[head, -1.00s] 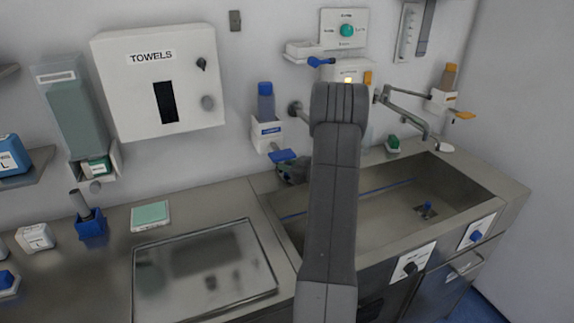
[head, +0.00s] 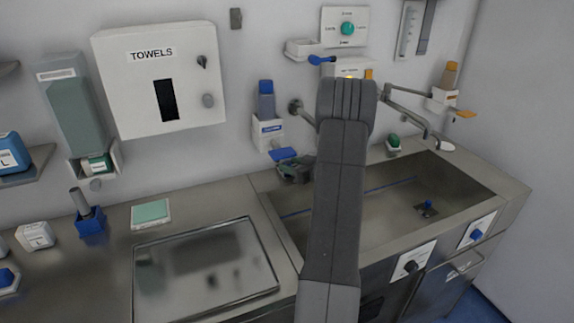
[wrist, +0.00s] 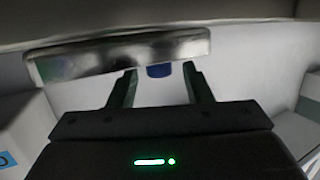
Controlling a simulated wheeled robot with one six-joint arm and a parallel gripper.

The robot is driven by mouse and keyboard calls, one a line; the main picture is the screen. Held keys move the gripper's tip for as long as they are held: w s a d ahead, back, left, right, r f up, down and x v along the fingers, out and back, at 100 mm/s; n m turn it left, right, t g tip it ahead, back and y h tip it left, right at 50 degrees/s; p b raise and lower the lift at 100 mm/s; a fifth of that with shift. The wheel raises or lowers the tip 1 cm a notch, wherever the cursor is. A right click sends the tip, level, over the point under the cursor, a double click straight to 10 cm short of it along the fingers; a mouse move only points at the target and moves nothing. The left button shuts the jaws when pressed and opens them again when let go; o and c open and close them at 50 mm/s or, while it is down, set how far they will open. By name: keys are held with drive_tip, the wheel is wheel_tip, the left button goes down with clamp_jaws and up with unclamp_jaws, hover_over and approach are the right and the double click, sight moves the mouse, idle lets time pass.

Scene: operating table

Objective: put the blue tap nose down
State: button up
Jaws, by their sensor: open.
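The frames do not clearly show which part is the blue tap nose. A blue piece (wrist: 159,71) shows between my fingers in the wrist view, partly hidden under a shiny metal bar (wrist: 120,52). My gripper (wrist: 157,84) is open, with its two fingers apart near that blue piece; no grip is visible. In the head view my gripper (head: 293,173) is small and dark, just below a blue lever (head: 284,154) on the wall dispenser. A metal tap spout (head: 408,108) reaches over the sink at right. A small blue piece (head: 428,204) stands at the sink's drain.
My arm hides part of the sink (head: 475,182) and wall. Another blue lever (head: 321,60) sticks out near the green knob (head: 347,28).

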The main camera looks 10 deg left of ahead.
drive_tip(key=b+v, duration=0.1)
drive_tip(key=v, duration=0.9)
drive_tip(key=shift+d, duration=0.15)
